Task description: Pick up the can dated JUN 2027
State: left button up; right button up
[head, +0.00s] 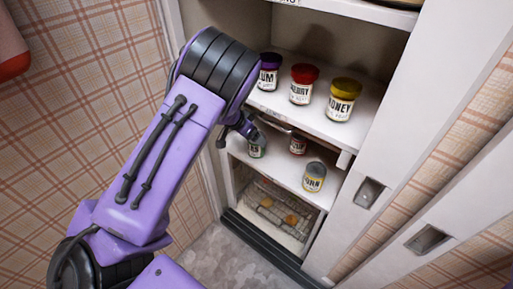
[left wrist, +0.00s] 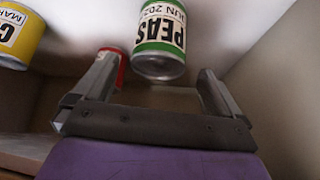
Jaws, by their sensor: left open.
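A green-and-white can labelled PEAS (left wrist: 160,32), dated JUN 202 with the last digit unclear, stands on the cupboard's middle shelf. It shows in the head view (head: 257,151), partly behind my left gripper (head: 249,131). In the left wrist view, upside down, my left gripper (left wrist: 156,72) is open and empty, its fingers to either side of the can's near end. I cannot tell whether they touch it. A red can (head: 298,146) and a yellow can (head: 313,178) stand on the same shelf. The yellow one's label (left wrist: 12,28) reads MAR. My right gripper is out of view.
The shelf above holds purple-, red- and yellow-lidded jars (head: 342,101). Below is a wire basket (head: 270,205) with orange items. The cupboard's left side wall is close to my arm. White sliding doors (head: 385,170) stand at the right.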

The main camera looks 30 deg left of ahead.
pick_arm(q)
jog(key=x, duration=0.1)
jog(key=b+x, duration=0.1)
jog(key=x, duration=0.1)
jog(key=s+x, duration=0.1)
jog(key=shift+w+f, duration=0.15)
jog(key=shift+f, duration=0.3)
jog(key=shift+w+d+f, duration=0.1)
jog(key=shift+w+f, duration=0.25)
jog(key=shift+s+r, duration=0.1)
jog(key=shift+r, duration=0.05)
jog(key=shift+c, duration=0.9)
jog(key=c, duration=1.1)
